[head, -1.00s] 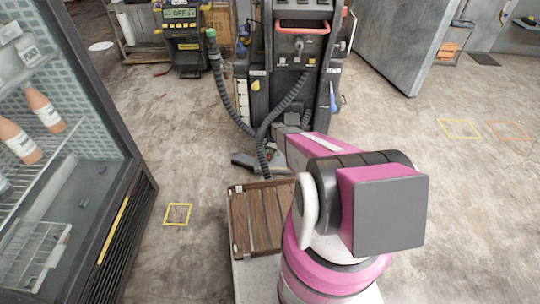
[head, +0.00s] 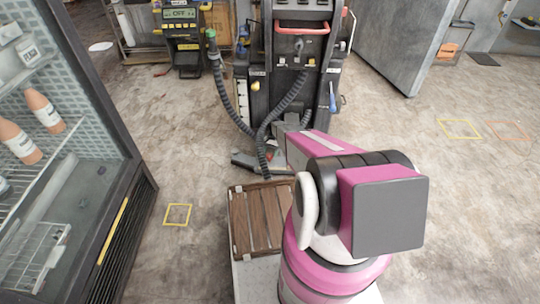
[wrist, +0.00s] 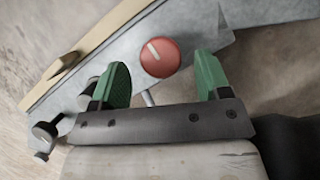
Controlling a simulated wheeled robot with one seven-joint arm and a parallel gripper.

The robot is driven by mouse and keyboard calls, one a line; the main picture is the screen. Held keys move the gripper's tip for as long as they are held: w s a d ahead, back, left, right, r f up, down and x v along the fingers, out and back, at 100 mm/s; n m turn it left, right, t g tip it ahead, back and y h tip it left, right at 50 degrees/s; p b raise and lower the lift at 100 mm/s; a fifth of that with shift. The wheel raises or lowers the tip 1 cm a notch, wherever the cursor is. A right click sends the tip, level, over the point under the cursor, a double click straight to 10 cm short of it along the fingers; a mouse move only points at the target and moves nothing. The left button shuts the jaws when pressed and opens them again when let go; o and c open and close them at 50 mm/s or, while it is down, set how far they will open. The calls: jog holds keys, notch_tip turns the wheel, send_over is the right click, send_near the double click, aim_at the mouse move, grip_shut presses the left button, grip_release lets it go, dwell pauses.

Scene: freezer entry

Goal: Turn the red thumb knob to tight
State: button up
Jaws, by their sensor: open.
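The red thumb knob (wrist: 159,58) is round with a short white mark pointing to its upper left in the wrist view. It sits on a grey metal plate (wrist: 75,85). My gripper (wrist: 163,72) has two green fingers, spread wide and empty. The knob shows in the gap between the fingers, a little beyond them, with clear space on both sides. I see no contact. In the head view my pink and black arm reaches forward toward the machine, and its end is mostly hidden.
A dark machine (head: 300,62) with ribbed hoses (head: 232,105) stands ahead. A slatted wooden crate (head: 238,232) is beside my arm. A glass-fronted cabinet (head: 125,135) stands at left. Floor at right is clear. In the wrist view a tan strip (wrist: 100,38) borders the plate.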

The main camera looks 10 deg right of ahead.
jog(key=v, duration=0.5)
jog(key=shift+w+d+r, duration=0.1)
jog(key=shift+r, duration=0.2)
jog(key=s+a+r+n+t+h, duration=0.1)
jog(key=s+r+n+t, duration=0.1)
jog(key=s+r, duration=1.3)
jog(key=s+a+r+n+t+h, duration=0.1)
jog(key=s+r+n, duration=0.4)
jog(key=s+r, duration=1.1)
notch_tip(320, 180, up, 8)
jog(key=shift+t+h, duration=0.3)
jog(key=shift+t, duration=0.1)
